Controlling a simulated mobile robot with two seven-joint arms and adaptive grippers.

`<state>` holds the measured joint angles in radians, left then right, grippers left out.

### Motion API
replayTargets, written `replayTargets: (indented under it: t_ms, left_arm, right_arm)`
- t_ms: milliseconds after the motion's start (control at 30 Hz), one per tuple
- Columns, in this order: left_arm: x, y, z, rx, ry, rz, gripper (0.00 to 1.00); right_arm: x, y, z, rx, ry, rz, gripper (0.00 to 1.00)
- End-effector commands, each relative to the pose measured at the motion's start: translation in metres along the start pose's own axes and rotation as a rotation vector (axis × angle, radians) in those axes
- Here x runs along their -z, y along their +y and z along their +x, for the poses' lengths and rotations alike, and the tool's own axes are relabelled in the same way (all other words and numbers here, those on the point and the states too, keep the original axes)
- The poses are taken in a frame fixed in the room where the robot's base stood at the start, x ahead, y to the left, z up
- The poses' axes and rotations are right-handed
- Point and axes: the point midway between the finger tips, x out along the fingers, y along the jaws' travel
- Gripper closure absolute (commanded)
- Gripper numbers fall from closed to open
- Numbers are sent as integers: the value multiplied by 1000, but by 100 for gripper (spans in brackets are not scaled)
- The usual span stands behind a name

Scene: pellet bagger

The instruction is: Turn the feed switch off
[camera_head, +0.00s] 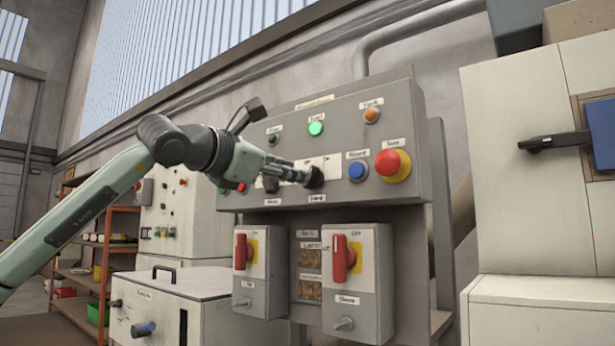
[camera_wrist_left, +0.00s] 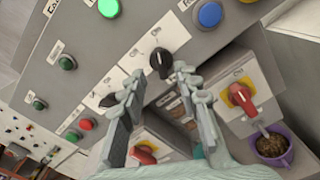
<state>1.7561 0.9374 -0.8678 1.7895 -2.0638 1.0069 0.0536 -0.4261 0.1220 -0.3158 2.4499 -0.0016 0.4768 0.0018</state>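The feed switch is a black rotary knob (camera_head: 315,178) on the sloped grey control panel (camera_head: 420,150), below a lit green lamp (camera_head: 316,128). In the left wrist view, the knob (camera_wrist_left: 160,60) sits on a white plate, just ahead of my fingertips. My left gripper (camera_head: 298,176) reaches in from the left with its fingertips close to the knob. In the left wrist view its two fingers (camera_wrist_left: 158,76) are apart, one on each side of the knob's near end. I cannot tell whether they touch it. My right gripper is not in view.
A second black knob (camera_head: 270,183) is left of the feed switch. A blue button (camera_head: 357,171) and a red mushroom stop button (camera_head: 392,165) are close on its right. Two boxes with red rotary handles (camera_head: 343,258) hang below. A purple cup of pellets (camera_wrist_left: 272,148) stands lower right.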

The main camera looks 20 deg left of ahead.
Motion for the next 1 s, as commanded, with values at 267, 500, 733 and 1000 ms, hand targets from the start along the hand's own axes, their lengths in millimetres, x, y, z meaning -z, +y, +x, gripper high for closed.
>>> replayTargets:
  t_ms: [267, 500, 733, 1000]
  left_arm:
    - [-1, 0, 39, 2, -2, -2, 68]
    - [-1, 0, 46, 1, -3, -1, 68]
    - [-1, -1, 45, 2, -3, -1, 80]
    - [-1, -1, 45, 2, -3, -1, 100]
  right_arm:
    - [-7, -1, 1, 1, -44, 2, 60]
    - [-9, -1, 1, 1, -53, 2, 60]
    - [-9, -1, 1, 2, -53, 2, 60]
    - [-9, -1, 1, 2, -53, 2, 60]
